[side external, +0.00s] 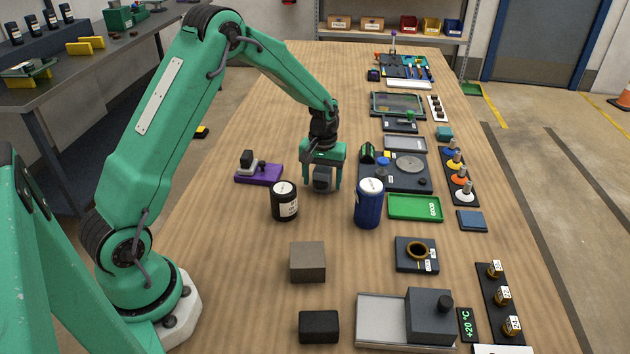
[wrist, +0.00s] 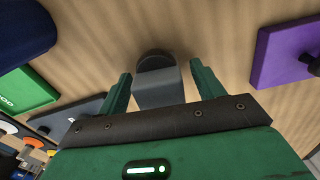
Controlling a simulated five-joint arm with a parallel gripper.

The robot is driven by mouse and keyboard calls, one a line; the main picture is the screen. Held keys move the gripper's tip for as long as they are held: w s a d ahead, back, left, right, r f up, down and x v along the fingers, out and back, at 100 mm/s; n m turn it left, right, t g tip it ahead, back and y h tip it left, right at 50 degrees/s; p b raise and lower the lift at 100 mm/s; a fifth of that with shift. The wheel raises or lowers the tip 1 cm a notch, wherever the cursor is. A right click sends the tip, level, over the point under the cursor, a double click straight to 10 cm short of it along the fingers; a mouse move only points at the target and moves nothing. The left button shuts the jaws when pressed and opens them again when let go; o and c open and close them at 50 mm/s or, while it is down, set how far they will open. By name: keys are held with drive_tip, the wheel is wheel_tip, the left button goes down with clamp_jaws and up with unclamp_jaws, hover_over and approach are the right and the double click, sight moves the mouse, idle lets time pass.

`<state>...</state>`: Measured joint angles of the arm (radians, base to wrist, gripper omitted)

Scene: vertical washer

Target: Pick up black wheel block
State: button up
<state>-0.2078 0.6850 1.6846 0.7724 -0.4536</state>
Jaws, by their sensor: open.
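The black wheel block (side external: 322,177) stands on the wooden table, a dark grey block with a rounded black wheel at one end. It also shows in the wrist view (wrist: 158,88). My gripper (side external: 322,184) is open and low over the block, pointing down. In the wrist view, one finger of my gripper (wrist: 160,72) is on each side of the block, with gaps visible between fingers and block. The gripper body hides the near part of the block there.
A purple fixture (side external: 259,173) lies to the left. A black labelled jar (side external: 284,201) and a blue canister (side external: 369,203) stand close in front of my gripper. A dark fixture plate (side external: 404,184) and green tray (side external: 414,208) lie to the right. Bare table lies behind my gripper.

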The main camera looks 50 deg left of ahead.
sight(322, 169)
drive_tip(key=shift+c, duration=0.5)
drive_tip(key=c, duration=1)
drive_tip(key=shift+r, duration=0.15)
drive_tip(key=shift+r, duration=4.9)
